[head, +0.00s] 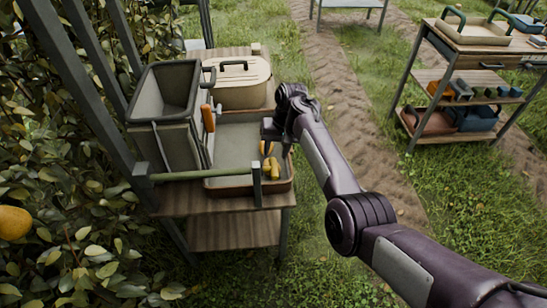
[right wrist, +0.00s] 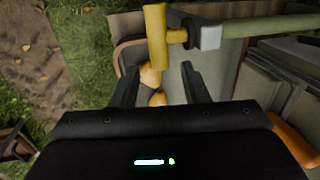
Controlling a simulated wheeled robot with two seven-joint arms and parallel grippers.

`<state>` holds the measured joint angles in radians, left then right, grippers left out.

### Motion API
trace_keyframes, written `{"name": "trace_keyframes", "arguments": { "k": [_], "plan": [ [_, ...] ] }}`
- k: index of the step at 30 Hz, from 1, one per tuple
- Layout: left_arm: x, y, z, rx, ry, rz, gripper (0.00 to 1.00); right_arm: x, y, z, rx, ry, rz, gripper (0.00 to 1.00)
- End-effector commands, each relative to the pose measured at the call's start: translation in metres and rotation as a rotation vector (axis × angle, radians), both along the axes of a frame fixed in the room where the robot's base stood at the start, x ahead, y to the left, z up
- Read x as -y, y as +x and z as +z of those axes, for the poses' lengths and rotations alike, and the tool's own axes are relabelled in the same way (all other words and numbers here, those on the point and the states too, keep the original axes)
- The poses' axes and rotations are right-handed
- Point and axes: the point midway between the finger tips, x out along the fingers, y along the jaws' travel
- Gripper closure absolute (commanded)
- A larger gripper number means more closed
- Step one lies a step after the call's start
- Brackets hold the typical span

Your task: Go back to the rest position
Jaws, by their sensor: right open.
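My right gripper (head: 270,138) is open above the front right of a tray (head: 232,140) on a wooden cart. In the right wrist view, its two fingers (right wrist: 157,72) are apart. A tool with a yellow head (right wrist: 155,35) and a green handle (right wrist: 265,25) lies just beyond the fingertips. Yellow-orange pieces (right wrist: 150,75) show between the fingers; I cannot tell whether they are part of the tool or touch the fingers. In the head view, the green handle (head: 205,173) lies across the front of the cart. My left gripper is not in view.
A grey bin (head: 165,145) and a lidded cream box (head: 240,85) stand beside the tray. Leafy branches with a yellow fruit (head: 14,222) and dark posts are at left. A shelved cart (head: 470,75) stands at right. Grass and a dirt path lie between.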

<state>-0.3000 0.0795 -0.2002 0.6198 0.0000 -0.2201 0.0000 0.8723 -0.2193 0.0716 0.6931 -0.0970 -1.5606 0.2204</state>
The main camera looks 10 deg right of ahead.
Motion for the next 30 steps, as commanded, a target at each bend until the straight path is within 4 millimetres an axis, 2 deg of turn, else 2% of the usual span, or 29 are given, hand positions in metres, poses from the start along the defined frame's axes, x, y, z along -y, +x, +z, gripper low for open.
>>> {"name": "trace_keyframes", "arguments": {
  "k": [3,7,21,26,30],
  "plan": [
    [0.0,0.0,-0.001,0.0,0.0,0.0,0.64,0.003,0.0,0.014,0.0,0.001,0.0,0.59],
    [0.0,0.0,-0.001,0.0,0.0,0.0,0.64,0.004,0.0,0.022,-0.002,0.001,0.0,0.59],
    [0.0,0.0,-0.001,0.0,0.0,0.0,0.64,0.005,0.0,0.024,-0.002,0.0,0.0,0.59],
    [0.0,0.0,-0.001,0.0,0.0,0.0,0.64,0.019,-0.008,0.009,0.01,-0.008,-0.017,0.59],
    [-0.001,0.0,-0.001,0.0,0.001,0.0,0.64,0.052,-0.033,-0.019,0.046,-0.035,-0.05,0.59]
  ]
}}
